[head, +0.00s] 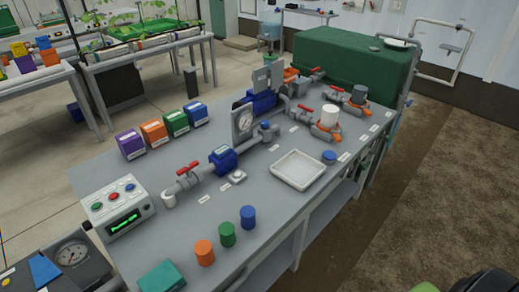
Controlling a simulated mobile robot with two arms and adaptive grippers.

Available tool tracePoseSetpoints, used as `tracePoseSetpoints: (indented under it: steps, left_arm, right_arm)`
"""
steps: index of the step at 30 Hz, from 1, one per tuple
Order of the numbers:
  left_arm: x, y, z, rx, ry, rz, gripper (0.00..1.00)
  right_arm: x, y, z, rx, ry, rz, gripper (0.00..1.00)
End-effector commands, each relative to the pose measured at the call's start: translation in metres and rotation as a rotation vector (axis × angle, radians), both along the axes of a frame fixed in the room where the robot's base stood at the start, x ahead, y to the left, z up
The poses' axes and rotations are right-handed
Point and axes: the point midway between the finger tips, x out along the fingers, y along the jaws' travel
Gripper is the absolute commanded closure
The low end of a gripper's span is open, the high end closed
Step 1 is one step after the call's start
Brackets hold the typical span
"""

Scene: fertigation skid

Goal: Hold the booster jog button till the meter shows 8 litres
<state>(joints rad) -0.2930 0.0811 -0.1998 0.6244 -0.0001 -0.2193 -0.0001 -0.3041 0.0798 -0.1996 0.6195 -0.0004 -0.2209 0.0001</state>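A white control box (118,208) stands at the table's left end, with red, green and blue buttons on top and a dark display with a green trace. A blue pump-like unit (262,103) is farther back. I cannot tell which button is the booster jog. Neither gripper is visible.
A white tray (298,170) lies on the grey table (262,215). Orange, green and blue cylinders (227,235) stand near the front edge, a teal block (160,277) beside them. Purple, orange, green and blue boxes (165,130) line the back. Red-handled valves (187,169) rise from the pipes.

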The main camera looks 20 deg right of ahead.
Motion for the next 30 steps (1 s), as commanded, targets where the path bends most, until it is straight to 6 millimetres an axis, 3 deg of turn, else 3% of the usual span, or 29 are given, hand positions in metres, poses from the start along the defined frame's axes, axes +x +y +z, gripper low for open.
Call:
tracePoseSetpoints:
  steps: [14, 19, 30]
  left_arm:
    - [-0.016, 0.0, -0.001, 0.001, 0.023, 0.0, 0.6]
    - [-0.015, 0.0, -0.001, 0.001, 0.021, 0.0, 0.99]
    - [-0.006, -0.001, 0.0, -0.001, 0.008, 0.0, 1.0]
  right_arm:
    - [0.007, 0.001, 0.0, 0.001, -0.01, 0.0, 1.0]
    - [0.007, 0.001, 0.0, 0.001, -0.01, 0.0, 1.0]
    - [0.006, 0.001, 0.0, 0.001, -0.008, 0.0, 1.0]
